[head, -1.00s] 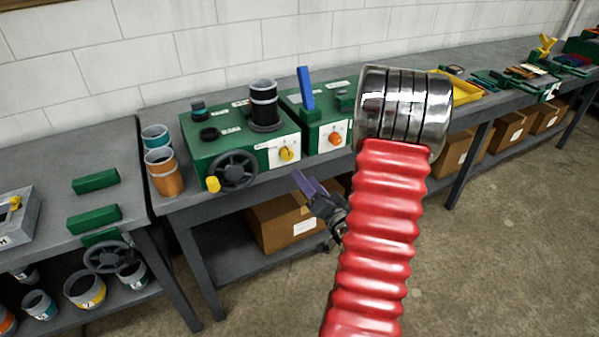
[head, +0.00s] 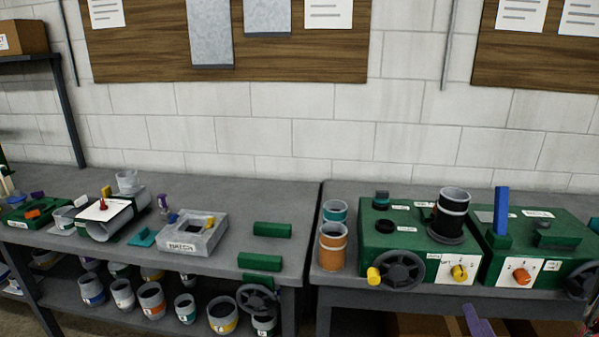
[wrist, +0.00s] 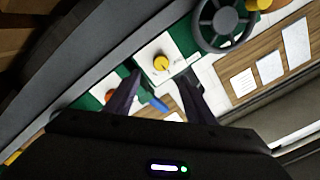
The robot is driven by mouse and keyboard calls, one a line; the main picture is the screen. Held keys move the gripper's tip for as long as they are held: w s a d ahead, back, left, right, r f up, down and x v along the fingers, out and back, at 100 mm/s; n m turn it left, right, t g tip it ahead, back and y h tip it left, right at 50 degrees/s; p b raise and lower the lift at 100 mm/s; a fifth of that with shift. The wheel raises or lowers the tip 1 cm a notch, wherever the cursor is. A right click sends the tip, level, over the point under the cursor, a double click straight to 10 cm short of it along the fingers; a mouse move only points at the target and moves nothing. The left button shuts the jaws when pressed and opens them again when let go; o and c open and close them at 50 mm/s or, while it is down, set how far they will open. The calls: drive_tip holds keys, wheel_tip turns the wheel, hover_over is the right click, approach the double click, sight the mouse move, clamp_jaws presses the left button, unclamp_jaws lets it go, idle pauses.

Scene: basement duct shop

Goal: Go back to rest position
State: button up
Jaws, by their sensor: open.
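My gripper (wrist: 160,78) is open and empty in the wrist view, its two dark fingers apart with nothing between them. Past the fingers are the green control box's white panel with a yellow knob (wrist: 161,63) and a grey handwheel (wrist: 222,22). In the head view only a purple fingertip of my gripper (head: 479,324) shows at the bottom edge, in front of the right bench. The rest of the arm is mostly out of that view.
Green control boxes (head: 402,224) with handwheels stand on the right bench, one bearing a black-banded cylinder (head: 452,211). An orange cup (head: 332,247) stands beside them. The left bench (head: 235,192) holds a grey tray (head: 190,240) and green blocks (head: 272,229); cups fill its shelf.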

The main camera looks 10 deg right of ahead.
drive_tip(key=s+d+f+n+g, duration=0.1)
drive_tip(key=s+d+f+g, duration=0.1)
drive_tip(key=s+f+g, duration=0.4)
drive_tip(key=s+d+f+n+g, duration=0.1)
drive_tip(key=f+g, duration=0.2)
drive_tip(key=f, duration=0.5)
drive_tip(key=s+a+r+n+g+y, duration=0.1)
drive_tip(key=a+r+n, duration=0.2)
drive_tip(key=a+r, duration=0.6)
drive_tip(key=s+a+r+n+g+y, duration=0.1)
drive_tip(key=s+a+r+n+y, duration=0.1)
drive_tip(key=a+r, duration=0.7)
drive_tip(key=s+a+r+n+y, duration=0.1)
drive_tip(key=a+r+n, duration=0.3)
drive_tip(key=a+r, duration=0.5)
drive_tip(key=a+y, duration=0.1)
drive_tip(key=a, duration=0.8)
drive_tip(key=shift+s+a+r+n+g, duration=0.15)
drive_tip(key=shift+a+r+n+g, duration=0.05)
drive_tip(key=shift+a+n+g, duration=0.2)
